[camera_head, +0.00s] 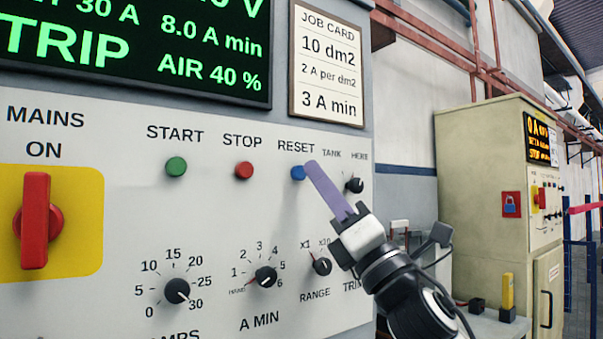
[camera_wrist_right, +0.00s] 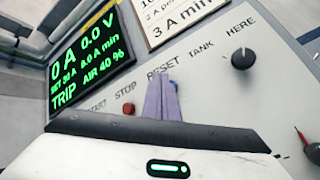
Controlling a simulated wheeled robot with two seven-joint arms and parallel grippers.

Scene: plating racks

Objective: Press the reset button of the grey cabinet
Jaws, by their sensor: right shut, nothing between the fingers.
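The blue RESET button (camera_head: 298,173) sits on the pale panel of the grey cabinet (camera_head: 110,130), right of the red STOP button (camera_head: 244,170) and the green START button (camera_head: 176,167). My right gripper (camera_head: 309,166) is shut and empty. Its purple fingers point up and left, with the tips right beside the blue button in the head view. In the right wrist view the fingers (camera_wrist_right: 162,98) lie just below the RESET label and mostly hide the button. I cannot tell whether the tips touch it. My left gripper is not in view.
The cabinet's display (camera_head: 140,45) reads TRIP. A TANK/HERE knob (camera_head: 354,185) is close to the right of my fingers, and a RANGE knob (camera_head: 322,266) is below. A red MAINS switch (camera_head: 36,220) is at left. A beige cabinet (camera_head: 465,190) stands at right.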

